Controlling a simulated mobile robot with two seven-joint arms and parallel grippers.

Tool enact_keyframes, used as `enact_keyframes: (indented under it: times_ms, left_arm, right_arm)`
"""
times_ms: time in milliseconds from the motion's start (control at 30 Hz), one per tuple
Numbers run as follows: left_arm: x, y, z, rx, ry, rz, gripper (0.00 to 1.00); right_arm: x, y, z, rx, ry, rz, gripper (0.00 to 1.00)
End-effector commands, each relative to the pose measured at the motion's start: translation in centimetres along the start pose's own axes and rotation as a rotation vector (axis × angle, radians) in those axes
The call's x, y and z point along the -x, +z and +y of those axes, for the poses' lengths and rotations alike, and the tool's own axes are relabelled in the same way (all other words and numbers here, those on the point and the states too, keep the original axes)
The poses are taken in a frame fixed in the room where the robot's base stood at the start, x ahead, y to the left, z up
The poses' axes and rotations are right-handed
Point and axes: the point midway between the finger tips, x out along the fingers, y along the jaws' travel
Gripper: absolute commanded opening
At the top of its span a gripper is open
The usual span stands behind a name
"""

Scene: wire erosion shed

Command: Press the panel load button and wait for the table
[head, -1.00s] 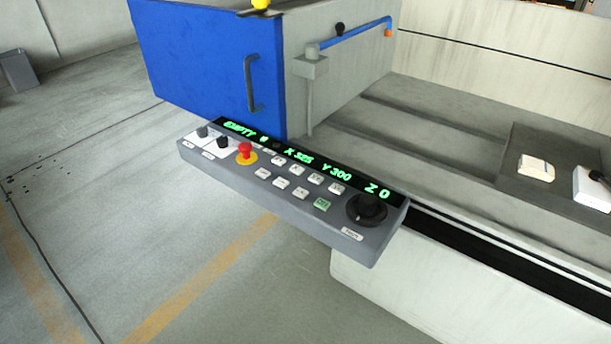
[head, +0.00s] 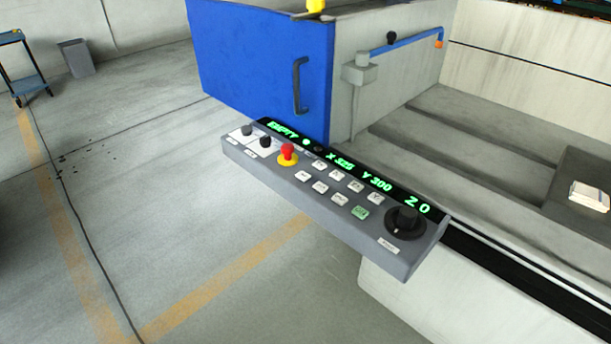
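The grey control panel (head: 330,215) juts out from the machine in the middle of the head view. Its black display (head: 345,165) has green text reading EMPTY, X 325, Y 300, Z 0. Several pale buttons (head: 320,187) sit below the display, and one button is green (head: 360,212). Their labels are too small to read, so I cannot tell which is the load button. A red knob on a yellow ring (head: 288,153) and a large black dial (head: 406,222) are also on the panel. The machine table (head: 480,150) lies behind it. Neither gripper is in view.
A blue door with a dark handle (head: 299,86) stands behind the panel's left end. A blue pipe (head: 405,43) runs over the machine. A white block (head: 590,196) lies at the right. A grey bin (head: 76,57) and a blue cart (head: 25,80) stand far left.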

Motion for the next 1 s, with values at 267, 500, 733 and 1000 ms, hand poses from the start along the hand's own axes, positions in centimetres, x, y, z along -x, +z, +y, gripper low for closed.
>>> enact_keyframes:
  times_ms: [267, 500, 733, 1000]
  left_arm:
    - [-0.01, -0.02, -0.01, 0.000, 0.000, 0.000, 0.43]
    - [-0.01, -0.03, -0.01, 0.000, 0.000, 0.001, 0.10]
    - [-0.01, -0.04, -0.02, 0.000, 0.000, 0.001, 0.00]
    - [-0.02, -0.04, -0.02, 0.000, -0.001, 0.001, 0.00]
  right_arm:
    - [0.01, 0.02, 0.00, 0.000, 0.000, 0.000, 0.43]
    - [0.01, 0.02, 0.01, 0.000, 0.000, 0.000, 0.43]
    - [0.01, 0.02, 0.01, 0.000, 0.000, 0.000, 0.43]
    - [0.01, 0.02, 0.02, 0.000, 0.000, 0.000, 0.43]
